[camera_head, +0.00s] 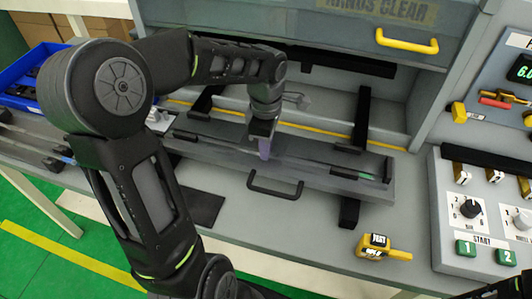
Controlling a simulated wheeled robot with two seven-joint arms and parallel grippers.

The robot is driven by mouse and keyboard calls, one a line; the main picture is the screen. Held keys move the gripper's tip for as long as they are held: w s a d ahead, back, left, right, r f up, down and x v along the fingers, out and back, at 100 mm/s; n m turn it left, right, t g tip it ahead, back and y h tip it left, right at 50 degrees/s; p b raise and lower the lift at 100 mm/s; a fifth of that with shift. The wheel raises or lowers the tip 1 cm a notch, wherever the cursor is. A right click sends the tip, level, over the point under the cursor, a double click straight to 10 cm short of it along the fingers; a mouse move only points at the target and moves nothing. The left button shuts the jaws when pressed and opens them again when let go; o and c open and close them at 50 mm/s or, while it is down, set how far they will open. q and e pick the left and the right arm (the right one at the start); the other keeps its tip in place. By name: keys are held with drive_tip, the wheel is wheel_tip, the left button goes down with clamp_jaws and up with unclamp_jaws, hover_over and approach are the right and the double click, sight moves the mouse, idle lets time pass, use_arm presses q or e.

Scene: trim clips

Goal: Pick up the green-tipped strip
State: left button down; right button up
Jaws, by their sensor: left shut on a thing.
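The green-tipped strip (325,165) is a long, thin dark strip lying along the grey fixture tray (225,148) on the bench. Its green tip (366,176) shows near the tray's right end. My left gripper (263,146) reaches down over the middle of the tray and is shut on the strip. The fingers and the held part of the strip are small and partly hidden by the wrist. Whether the strip is clear of the tray floor cannot be told.
A black handle (275,184) sticks out at the tray's front. A yellow tester (382,247) lies on the bench at right, near a control box (478,215). A cabinet with a yellow handle (407,41) overhangs behind. A blue bin (35,68) stands at left.

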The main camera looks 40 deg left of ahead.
idle(0.3)
use_arm(q)
wheel_tip(320, 180, up, 10)
drive_tip(key=b, duration=0.1)
idle(0.4)
drive_tip(key=shift+s, duration=0.1)
idle(0.5)
